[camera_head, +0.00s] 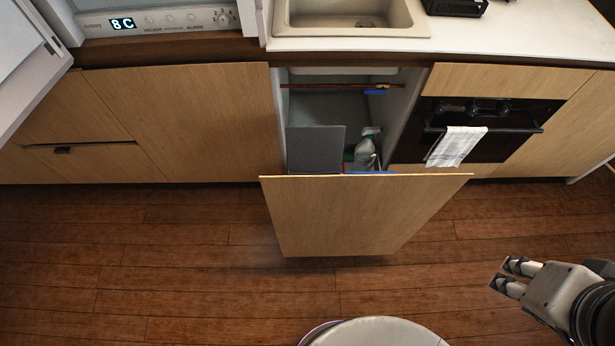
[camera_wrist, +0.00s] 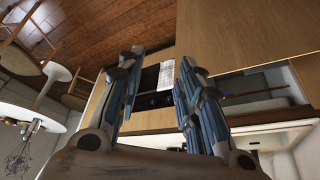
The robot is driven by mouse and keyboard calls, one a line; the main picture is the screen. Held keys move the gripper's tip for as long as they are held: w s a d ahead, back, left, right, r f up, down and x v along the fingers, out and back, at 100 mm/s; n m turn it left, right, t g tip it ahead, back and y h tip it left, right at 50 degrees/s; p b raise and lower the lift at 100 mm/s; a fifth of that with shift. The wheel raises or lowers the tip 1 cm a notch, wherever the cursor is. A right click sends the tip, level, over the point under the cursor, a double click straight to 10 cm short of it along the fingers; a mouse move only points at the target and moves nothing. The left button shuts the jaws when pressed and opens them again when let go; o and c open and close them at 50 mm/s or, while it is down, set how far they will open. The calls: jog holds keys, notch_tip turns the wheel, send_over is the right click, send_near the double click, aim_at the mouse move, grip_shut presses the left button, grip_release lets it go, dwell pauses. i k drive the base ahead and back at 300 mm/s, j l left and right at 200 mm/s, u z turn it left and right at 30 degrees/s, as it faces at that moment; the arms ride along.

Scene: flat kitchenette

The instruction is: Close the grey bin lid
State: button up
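A grey flat panel (camera_head: 316,150), which looks like the bin lid, shows inside the pulled-out cabinet drawer under the sink. I cannot tell for sure whether it is raised or lying flat. The drawer's wooden front (camera_head: 350,215) stands out over the floor. My gripper (camera_head: 507,277) is at the lower right, well apart from the drawer and the lid. In the wrist view my gripper's two fingers (camera_wrist: 158,85) are spread with nothing between them. The lid cannot be made out in the wrist view.
A grey spray bottle (camera_head: 365,152) stands beside the panel in the drawer. An oven (camera_head: 480,118) with a towel (camera_head: 456,146) on its handle is to the right. A fridge door (camera_head: 22,65) hangs open at upper left. Floor (camera_head: 180,250) left of the drawer is clear.

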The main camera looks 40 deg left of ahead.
aim_at(320, 147)
jog(key=k+j, duration=0.1)
jog(key=j, duration=0.35)
jog(key=k+j, duration=0.1)
jog(key=j, duration=0.3)
jog(key=k+j, duration=0.1)
jog(key=j, duration=0.35)
jog(key=k+j+z, duration=0.1)
jog(key=j, duration=0.3)
jog(key=k+j, duration=0.15)
jog(key=j, duration=0.3)
jog(key=k+j, duration=0.1)
jog(key=j, duration=0.3)
jog(key=i+j, duration=0.75)
jog(key=i, duration=0.1)
